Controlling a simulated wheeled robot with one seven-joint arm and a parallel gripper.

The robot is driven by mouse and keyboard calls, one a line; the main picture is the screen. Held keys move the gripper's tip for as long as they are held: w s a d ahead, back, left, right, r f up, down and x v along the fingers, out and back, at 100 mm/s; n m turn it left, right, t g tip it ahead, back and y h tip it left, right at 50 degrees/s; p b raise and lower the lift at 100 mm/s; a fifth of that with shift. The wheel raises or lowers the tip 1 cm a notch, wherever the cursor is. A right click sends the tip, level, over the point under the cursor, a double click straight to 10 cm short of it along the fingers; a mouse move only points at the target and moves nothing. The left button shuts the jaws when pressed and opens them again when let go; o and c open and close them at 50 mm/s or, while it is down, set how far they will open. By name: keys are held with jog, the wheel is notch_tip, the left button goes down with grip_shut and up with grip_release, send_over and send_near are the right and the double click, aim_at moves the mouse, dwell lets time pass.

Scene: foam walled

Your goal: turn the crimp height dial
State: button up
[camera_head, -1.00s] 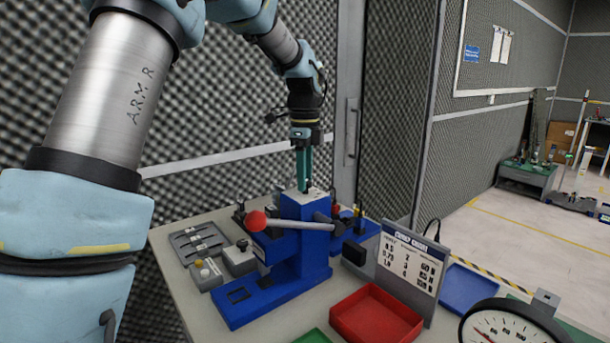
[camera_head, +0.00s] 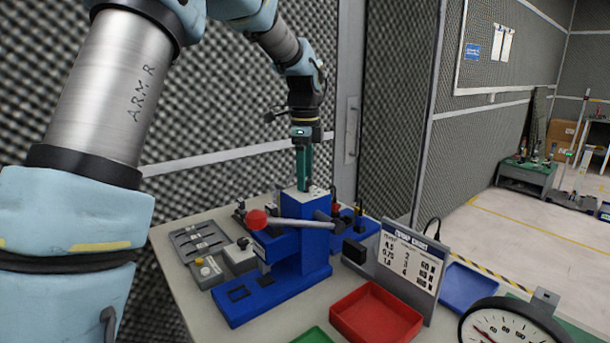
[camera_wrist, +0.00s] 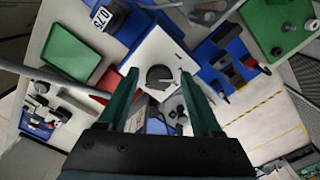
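The blue crimp press (camera_head: 305,240) stands on the table, with a red-knobbed lever (camera_head: 256,220) across its front. In the wrist view a dark round dial (camera_wrist: 159,76) sits on the press's pale top plate (camera_wrist: 160,48). My gripper (camera_head: 304,187) points straight down over this top in the head view, its teal fingers close above the plate. In the wrist view my gripper (camera_wrist: 159,82) is open, and the dial shows between its two separated fingertips. I cannot tell whether either finger touches the dial. The head view does not show the dial clearly.
A red tray (camera_head: 377,316) and an upright printed chart (camera_head: 410,262) stand right of the press. A round gauge (camera_head: 505,328) is at the front right. A grey tray of small parts (camera_head: 198,240) lies left. A foam wall stands close behind the table.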

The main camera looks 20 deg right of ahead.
jog(key=shift+o, duration=0.2)
notch_tip(320, 180, up, 11)
jog(key=b, duration=0.2)
dwell(0.4)
jog(key=shift+f, duration=0.1)
jog(key=s+a+f+n+t, duration=0.1)
jog(key=s+a+f+n, duration=0.1)
jog(key=a+f+n, duration=0.8)
jog(key=s+a+f+n, duration=0.2)
jog(key=a+f+n, duration=0.4)
jog(key=a, duration=0.8)
jog(key=s+a+f+n, duration=0.6)
jog(key=s+a+n, duration=0.2)
jog(key=a, duration=0.1)
jog(key=shift+s+t, duration=0.25)
jog(key=shift+t, duration=0.05)
